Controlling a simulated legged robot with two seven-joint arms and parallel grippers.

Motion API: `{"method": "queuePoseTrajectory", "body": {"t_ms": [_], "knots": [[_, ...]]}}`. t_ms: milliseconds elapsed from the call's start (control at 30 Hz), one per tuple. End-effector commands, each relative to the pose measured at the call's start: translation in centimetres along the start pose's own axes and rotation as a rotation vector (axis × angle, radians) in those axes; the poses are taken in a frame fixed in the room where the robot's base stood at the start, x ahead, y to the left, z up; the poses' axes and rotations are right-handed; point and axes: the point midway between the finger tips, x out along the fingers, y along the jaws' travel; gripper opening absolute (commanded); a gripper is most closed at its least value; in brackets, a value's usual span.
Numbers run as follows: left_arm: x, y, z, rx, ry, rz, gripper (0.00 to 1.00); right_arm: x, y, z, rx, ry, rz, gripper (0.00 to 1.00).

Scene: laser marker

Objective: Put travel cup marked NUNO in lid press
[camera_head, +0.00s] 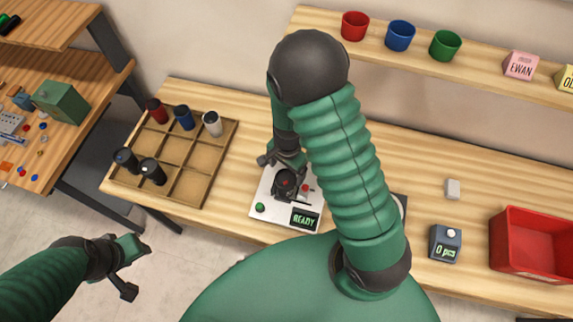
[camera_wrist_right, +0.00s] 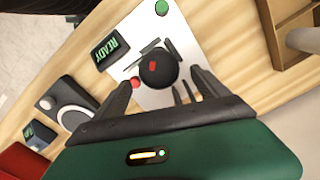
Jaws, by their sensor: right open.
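A dark round-topped travel cup (camera_wrist_right: 157,70) with a red spot on top stands on a white plate (camera_head: 268,195) with a READY display (camera_head: 305,218). Thin dark jaws show beside it in the wrist view. No name is readable on it. My right gripper (camera_head: 284,165) is open above it; in the wrist view its fingers (camera_wrist_right: 163,88) are spread on either side of the cup's lower edge, and I cannot tell whether they touch it. My left gripper (camera_head: 128,265) hangs open and empty in front of the bench. I cannot tell which device is the lid press.
A wooden compartment tray (camera_head: 205,190) at left holds a red, a blue, a white and dark cups. A dark device with a round disc (camera_wrist_right: 70,112) is mostly hidden by my arm in the head view. A counter (camera_head: 445,243) and a red bin (camera_head: 535,245) stand at right.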

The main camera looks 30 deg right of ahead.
Motion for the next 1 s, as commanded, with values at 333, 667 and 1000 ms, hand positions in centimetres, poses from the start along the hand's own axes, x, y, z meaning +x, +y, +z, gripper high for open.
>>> {"method": "queuePoseTrajectory", "body": {"t_ms": [333, 667, 1000], "knots": [[-0.3, 0.0, -0.1, 0.000, 0.000, 0.000, 0.36, -6.5, 0.0, 1.6, -0.236, 0.001, -0.042, 0.84], [-0.2, 0.0, -0.1, 0.000, 0.000, 0.000, 0.36, -13.8, 2.5, 5.8, -1.247, 0.194, -0.123, 0.84], [-0.2, 0.0, -0.1, 0.000, 0.000, 0.000, 0.36, -13.8, 2.4, 5.8, -1.259, 0.196, -0.121, 0.84]]}}
